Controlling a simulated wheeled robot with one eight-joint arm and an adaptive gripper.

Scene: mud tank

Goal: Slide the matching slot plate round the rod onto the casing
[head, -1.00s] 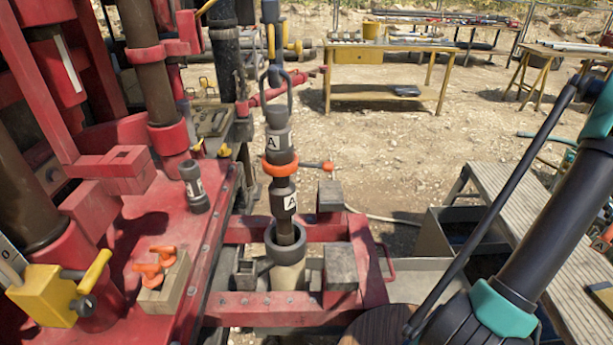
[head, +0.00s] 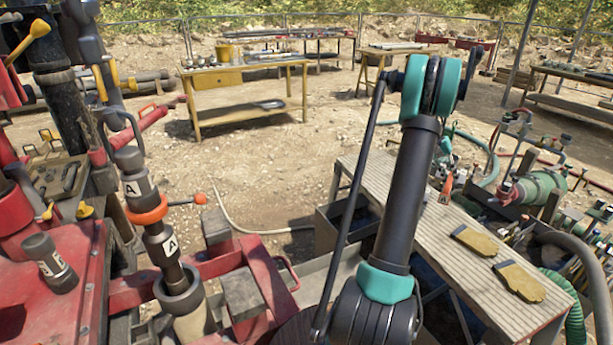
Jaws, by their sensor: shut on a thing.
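The rod (head: 160,245) stands upright at the left of the head view, with dark joints and white labels marked A. An orange ring with a side handle (head: 148,212) sits around it. The rod's lower end goes down into the open top of the casing (head: 195,322), a pale tube with a dark grey collar (head: 169,296). I cannot make out a slot plate on the casing. My gripper is outside the view; only my arm shows, rising at the middle right. Whatever my gripper holds is hidden.
A red frame with grey blocks (head: 241,294) surrounds the casing. A short dark labelled piece (head: 50,262) lies on the red deck at left. A slatted bench (head: 465,255) with yellow gloves (head: 519,281) is at right. A yellow table (head: 235,78) stands behind on open gravel.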

